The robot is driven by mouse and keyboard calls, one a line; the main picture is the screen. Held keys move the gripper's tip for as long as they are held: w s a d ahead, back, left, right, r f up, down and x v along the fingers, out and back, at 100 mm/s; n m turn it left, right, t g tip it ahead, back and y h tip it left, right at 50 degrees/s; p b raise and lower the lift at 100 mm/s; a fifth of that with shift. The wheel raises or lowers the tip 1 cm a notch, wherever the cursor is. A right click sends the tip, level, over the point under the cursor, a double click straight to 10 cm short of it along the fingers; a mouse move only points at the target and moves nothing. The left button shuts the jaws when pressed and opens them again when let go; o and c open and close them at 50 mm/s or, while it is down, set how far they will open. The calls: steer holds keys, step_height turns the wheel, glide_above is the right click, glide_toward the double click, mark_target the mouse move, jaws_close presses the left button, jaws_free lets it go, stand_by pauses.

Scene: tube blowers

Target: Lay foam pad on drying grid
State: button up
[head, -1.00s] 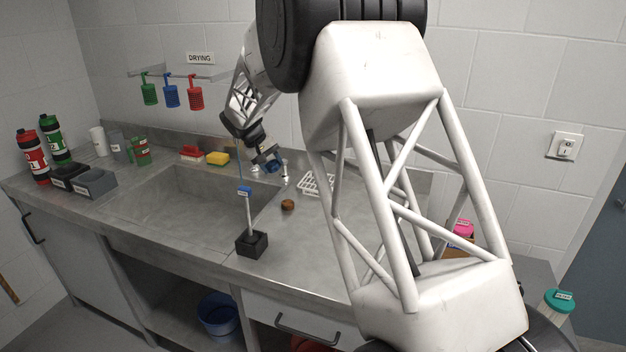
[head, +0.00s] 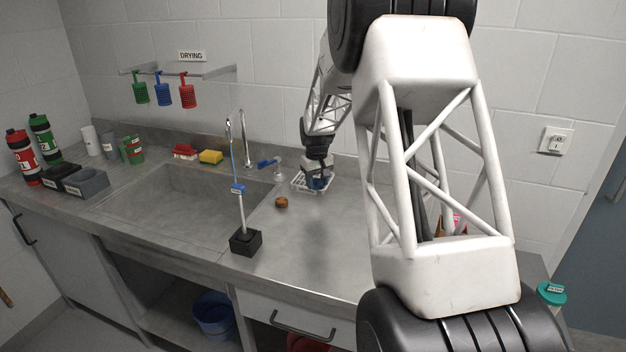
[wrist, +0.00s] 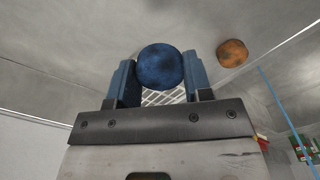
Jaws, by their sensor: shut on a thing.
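A round blue foam pad (wrist: 160,66) sits between the two blue fingers of my gripper (wrist: 160,76), which is shut on it. In the head view my gripper (head: 318,180) points down at the white wire drying grid (head: 299,182) on the counter right of the sink. The grid also shows behind the pad in the wrist view (wrist: 160,97). My gripper partly hides the grid in the head view. I cannot tell whether the pad touches the grid.
A brown round pad (head: 281,202) lies on the counter in front of the grid. A black-based stand (head: 245,241) with a blue-topped rod is near the front. The faucet (head: 241,135) and sink (head: 180,195) are left. The counter in front of the grid is mostly clear.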

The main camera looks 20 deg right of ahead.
steer(key=shift+s+d+f, duration=0.15)
steer(key=shift+d, duration=0.3)
steer(key=shift+w+d+f, duration=0.25)
steer(key=shift+w+d, duration=0.55)
steer(key=shift+w, duration=1.75)
steer(key=shift+w+d+f, duration=0.25)
steer(key=shift+w+d, duration=0.55)
steer(key=shift+w, duration=1.75)
steer(key=shift+w+d+f, duration=0.25)
steer(key=shift+w+d, duration=0.55)
steer(key=shift+w, duration=1.75)
steer(key=shift+f, duration=0.1)
steer(key=shift+f, duration=1.65)
steer(key=shift+f, duration=0.15)
steer(key=o, duration=0.9)
